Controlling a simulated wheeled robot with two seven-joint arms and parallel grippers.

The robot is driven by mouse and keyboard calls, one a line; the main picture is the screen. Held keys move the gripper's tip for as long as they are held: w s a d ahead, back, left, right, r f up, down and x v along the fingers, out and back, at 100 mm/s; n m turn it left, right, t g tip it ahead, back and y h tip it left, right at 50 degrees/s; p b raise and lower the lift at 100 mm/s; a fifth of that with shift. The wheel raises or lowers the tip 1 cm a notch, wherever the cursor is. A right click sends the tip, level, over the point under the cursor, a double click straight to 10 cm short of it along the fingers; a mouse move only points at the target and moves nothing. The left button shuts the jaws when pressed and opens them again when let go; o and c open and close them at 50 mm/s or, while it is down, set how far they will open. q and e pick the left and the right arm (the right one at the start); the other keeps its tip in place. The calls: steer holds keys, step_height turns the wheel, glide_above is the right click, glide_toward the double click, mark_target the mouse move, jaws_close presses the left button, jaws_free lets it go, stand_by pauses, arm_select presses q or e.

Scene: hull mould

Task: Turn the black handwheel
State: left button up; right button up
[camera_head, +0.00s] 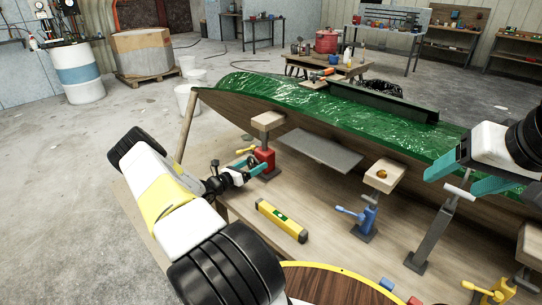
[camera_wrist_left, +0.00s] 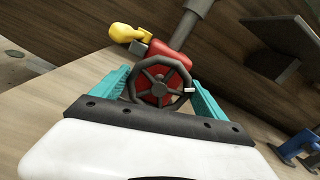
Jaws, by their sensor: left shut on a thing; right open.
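The black handwheel (camera_wrist_left: 160,83) is a spoked wheel on the front of a red jack (camera_wrist_left: 183,55), with a small pale knob on its rim. In the left wrist view it sits between the two teal fingers of my left gripper (camera_wrist_left: 160,88), which is shut on it. In the head view the handwheel (camera_head: 238,161) is small and partly hidden by my left gripper (camera_head: 244,166), beside the red jack (camera_head: 265,158). My right gripper (camera_head: 456,183) is open and empty at the right, beside the green-topped hull.
A yellow handle (camera_wrist_left: 127,33) sticks out from the red jack. The green-covered hull mould (camera_head: 300,100) rests on wooden-topped supports. A blue jack (camera_head: 365,217), a yellow spirit level (camera_head: 282,221) and a round yellow-rimmed board (camera_head: 325,283) lie to the right and front.

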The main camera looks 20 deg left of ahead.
arm_select(q)
steer(key=shift+s+f, duration=0.1)
steer(key=shift+f, duration=0.05)
steer(key=o, duration=1.1)
steer(key=v, duration=0.7)
steer(key=shift+s+a, duration=0.1)
steer(key=shift+s, duration=0.25)
